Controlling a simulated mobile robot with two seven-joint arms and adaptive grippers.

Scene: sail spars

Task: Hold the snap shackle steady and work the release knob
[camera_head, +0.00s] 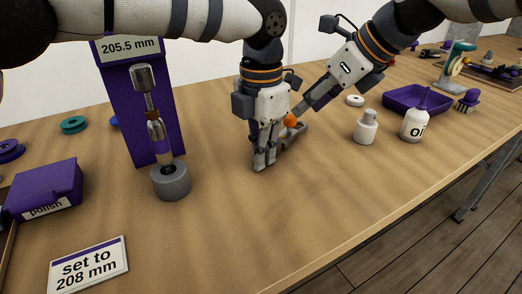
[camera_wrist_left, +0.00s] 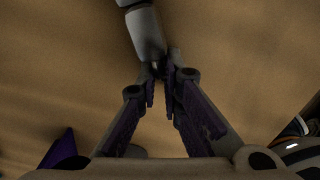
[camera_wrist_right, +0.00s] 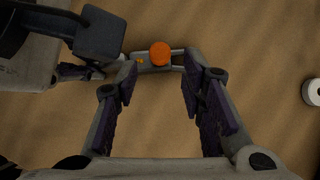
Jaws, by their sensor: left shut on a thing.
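The snap shackle (camera_head: 293,135) is a grey metal piece lying on the wooden bench, with an orange release knob (camera_head: 290,120) on it. Both also show in the right wrist view, the shackle body (camera_wrist_right: 177,57) and the knob (camera_wrist_right: 160,53). My left gripper (camera_head: 264,165) points down and is shut on one end of the shackle, which its fingers mostly hide. My right gripper (camera_head: 297,110) slants down from the right. Its fingers (camera_wrist_right: 160,78) are apart, with the knob just beyond and between the tips; I cannot tell whether they touch it.
A purple tray (camera_head: 416,99), a white bottle (camera_head: 414,125) and a small white container (camera_head: 365,127) stand to the right. A purple gauge stand (camera_head: 117,98) with a grey base (camera_head: 171,181) and a sign (camera_head: 88,264) are left. The bench front is clear.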

